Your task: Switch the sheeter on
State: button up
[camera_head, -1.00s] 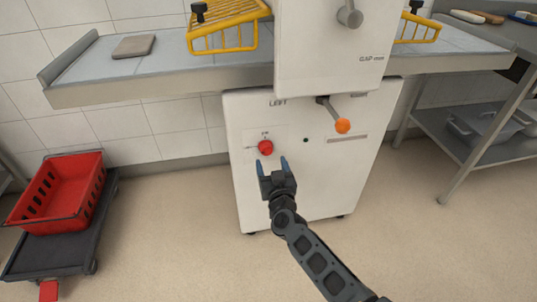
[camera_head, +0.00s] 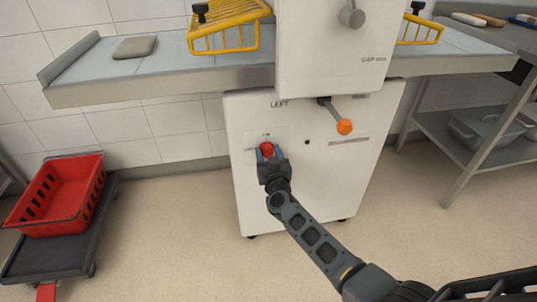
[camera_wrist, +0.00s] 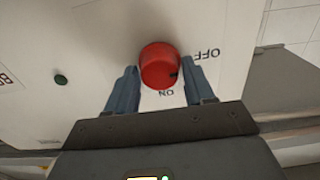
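The sheeter (camera_head: 310,185) is a white cabinet with a head above it and belts on both sides. Its red round knob (camera_head: 267,148) is on the front panel, and it also shows in the wrist view (camera_wrist: 159,64). The labels OFF and ON appear upside down beside the knob there. A dark mark is on the knob's lower right edge; I cannot tell which label it points to. My gripper (camera_head: 269,153) is at the panel with one finger on each side of the knob. In the wrist view its fingers (camera_wrist: 163,80) are apart, with narrow gaps to the knob.
A small dark green button or lamp (camera_wrist: 61,79) is beside the knob. A lever with an orange ball (camera_head: 344,127) sticks out above right. Yellow guards (camera_head: 230,38) stand over the belts. A red crate (camera_head: 60,195) rests on a dark trolley at left. The floor in front is clear.

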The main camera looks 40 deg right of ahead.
jog(key=c, duration=0.7)
jog(key=m, duration=0.4)
jog(key=m+b, duration=0.1)
jog(key=m, duration=0.4)
jog(key=shift+s+d+f, duration=0.1)
jog(key=shift+f, duration=0.05)
jog(key=m+b, duration=0.1)
jog(key=m, duration=0.3)
jog(key=shift+m, duration=0.3)
jog(key=shift+d+f+m+b, duration=0.1)
jog(key=shift+m+b, duration=0.45)
jog(key=shift+m, duration=1.65)
